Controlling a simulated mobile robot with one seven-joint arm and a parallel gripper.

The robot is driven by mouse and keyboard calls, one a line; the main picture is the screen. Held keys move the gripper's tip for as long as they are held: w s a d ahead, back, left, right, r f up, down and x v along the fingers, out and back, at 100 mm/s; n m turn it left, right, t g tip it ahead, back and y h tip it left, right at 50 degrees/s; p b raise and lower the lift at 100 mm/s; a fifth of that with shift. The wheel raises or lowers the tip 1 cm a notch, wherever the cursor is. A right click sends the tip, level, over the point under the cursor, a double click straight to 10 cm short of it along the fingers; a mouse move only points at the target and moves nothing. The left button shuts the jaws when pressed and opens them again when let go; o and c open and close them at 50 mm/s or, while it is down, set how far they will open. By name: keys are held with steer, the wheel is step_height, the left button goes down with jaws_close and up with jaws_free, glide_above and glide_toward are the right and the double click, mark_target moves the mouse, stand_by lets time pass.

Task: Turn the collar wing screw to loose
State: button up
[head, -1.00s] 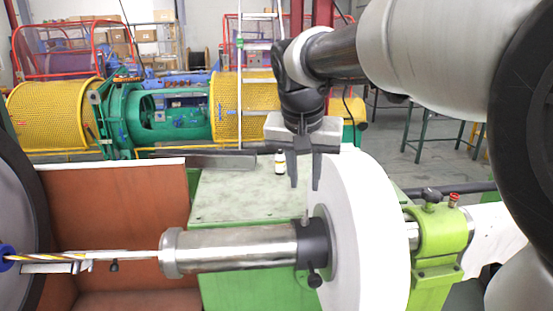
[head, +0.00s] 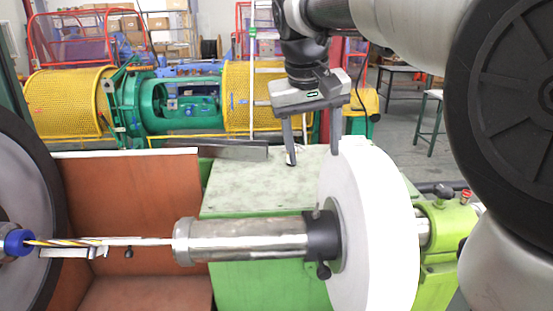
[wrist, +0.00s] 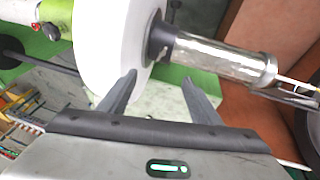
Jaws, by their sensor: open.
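A dark collar (head: 322,236) sits on the shiny steel shaft (head: 245,241), against the large white disc (head: 375,235). A small black wing screw (head: 323,271) sticks out below the collar, and a small stub (head: 316,214) stands on its top. My gripper (head: 313,158) is open and empty, above the collar and apart from it, with its fingers pointing down. In the wrist view, the collar (wrist: 160,40) is beyond the open fingers of my gripper (wrist: 159,77); the wing screw is not clearly visible there.
The white disc stands close beside my right finger. A green bearing block (head: 447,222) with a black knob (head: 442,191) is at the right. A pale green-topped box (head: 255,185) lies behind the shaft. Yellow-caged machinery (head: 68,102) stands behind.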

mark_target(317, 207)
steer(key=w+d+n+g+y+p, duration=0.25)
steer(key=w+n, duration=0.25)
steer(key=n, duration=0.8)
steer(key=shift+g+h, duration=0.25)
steer(key=shift+h, duration=0.1)
steer(key=f, duration=0.5)
steer(key=f+b, duration=0.1)
steer(key=f, duration=1.1)
steer(key=shift+d, duration=0.3)
steer(key=shift+r, duration=0.1)
steer(key=c, duration=1)
steer(key=shift+r+n, duration=0.1)
steer(key=shift+n, duration=0.5)
steer(key=shift+c, duration=0.2)
steer(key=shift+n, duration=0.3)
steer(key=o, duration=1)
